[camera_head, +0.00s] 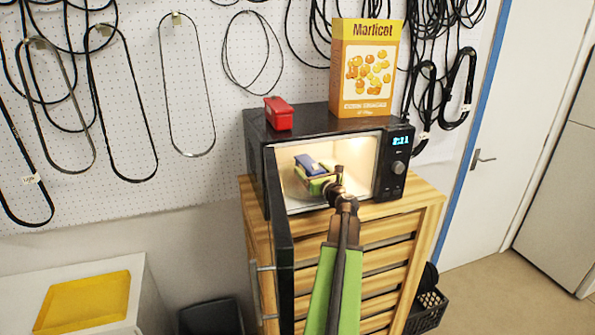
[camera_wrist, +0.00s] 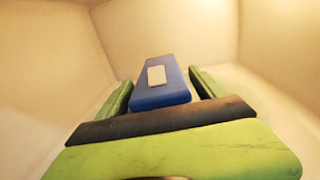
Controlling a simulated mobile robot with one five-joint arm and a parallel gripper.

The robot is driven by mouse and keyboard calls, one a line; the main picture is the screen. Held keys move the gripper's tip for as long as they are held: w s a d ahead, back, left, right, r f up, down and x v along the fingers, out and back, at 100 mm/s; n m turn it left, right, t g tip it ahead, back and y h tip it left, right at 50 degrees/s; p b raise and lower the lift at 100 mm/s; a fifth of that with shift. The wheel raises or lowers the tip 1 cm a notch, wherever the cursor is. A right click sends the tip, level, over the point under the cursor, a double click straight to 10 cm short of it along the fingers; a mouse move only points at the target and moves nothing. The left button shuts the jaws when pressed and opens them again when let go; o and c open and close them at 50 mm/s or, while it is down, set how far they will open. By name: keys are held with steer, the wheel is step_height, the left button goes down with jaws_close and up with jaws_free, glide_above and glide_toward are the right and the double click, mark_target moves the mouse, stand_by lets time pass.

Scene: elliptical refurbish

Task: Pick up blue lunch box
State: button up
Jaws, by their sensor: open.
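The blue lunch box (camera_head: 306,163) is inside the lit, open microwave (camera_head: 325,118). In the wrist view, the lunch box (camera_wrist: 155,92) is blue with a small pale label on top. My green gripper (camera_head: 317,176) reaches into the microwave from the front. In the wrist view, my gripper (camera_wrist: 161,84) is open, with one green finger on each side of the lunch box. I cannot tell whether either finger touches it. The near end of the box is partly hidden by the dark bar of my gripper.
The microwave door (camera_head: 280,240) stands open on the left, close to my arm. A red box (camera_head: 278,114) and a yellow carton (camera_head: 365,68) stand on the microwave. A wooden slatted cabinet (camera_head: 425,205) supports it. Pale cavity walls surround my gripper.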

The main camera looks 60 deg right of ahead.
steer(key=shift+w+d, duration=0.25)
steer(key=shift+d, duration=0.15)
steer(key=shift+s+a+r, duration=0.1)
steer(key=shift+s+r, duration=0.05)
steer(key=shift+s, duration=0.2)
steer(key=shift+w, duration=0.35)
steer(key=c, duration=0.7)
steer(key=shift+s, duration=0.15)
steer(key=c, duration=0.5)
jaws_close()
